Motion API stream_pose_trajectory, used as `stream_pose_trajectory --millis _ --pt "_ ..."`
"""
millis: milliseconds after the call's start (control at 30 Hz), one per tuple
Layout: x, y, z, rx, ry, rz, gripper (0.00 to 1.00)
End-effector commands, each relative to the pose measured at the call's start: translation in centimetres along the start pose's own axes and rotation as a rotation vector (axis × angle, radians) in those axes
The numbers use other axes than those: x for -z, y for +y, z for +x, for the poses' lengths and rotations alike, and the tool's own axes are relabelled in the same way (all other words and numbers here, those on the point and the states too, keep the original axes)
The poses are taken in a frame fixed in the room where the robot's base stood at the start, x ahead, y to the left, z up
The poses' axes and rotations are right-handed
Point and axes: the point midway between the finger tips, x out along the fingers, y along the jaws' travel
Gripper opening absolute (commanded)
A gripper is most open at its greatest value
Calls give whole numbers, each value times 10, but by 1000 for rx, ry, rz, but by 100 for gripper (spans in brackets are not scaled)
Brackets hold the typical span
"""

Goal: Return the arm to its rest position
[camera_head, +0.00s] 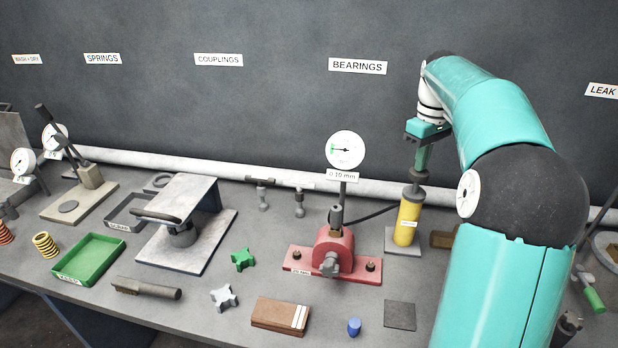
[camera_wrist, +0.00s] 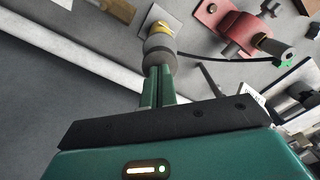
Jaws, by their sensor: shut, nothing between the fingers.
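My arm reaches in from the right in the head view and bends down over the bench. My gripper (camera_head: 420,168) points downward with its teal fingers together and nothing held between them. It is directly above the dark grey knob of a yellow cylinder (camera_head: 408,222), which stands upright on a small grey plate. In the wrist view, the shut fingers (camera_wrist: 158,76) line up with the round grey knob (camera_wrist: 159,47), which hides most of the cylinder. I cannot tell whether the fingertips touch the knob.
A red bearing block (camera_head: 333,256) with a dial gauge (camera_head: 345,150) stands left of the cylinder, and a dark hose runs between them. A white pipe (camera_head: 270,175) runs along the wall. A green tray (camera_head: 90,259), brown block (camera_head: 281,315) and blue cap (camera_head: 354,327) lie on the bench.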

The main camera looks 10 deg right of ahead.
Motion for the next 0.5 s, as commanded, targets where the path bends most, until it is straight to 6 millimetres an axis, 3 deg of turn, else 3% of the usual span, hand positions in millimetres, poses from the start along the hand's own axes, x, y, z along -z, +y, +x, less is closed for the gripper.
stream_pose_trajectory --millis 133,233,500 --pt "1 -9 -3 -8 3 2 0" --pt "1 -29 -11 -31 16 12 0" --pt "-16 -130 -32 -117 101 80 0"
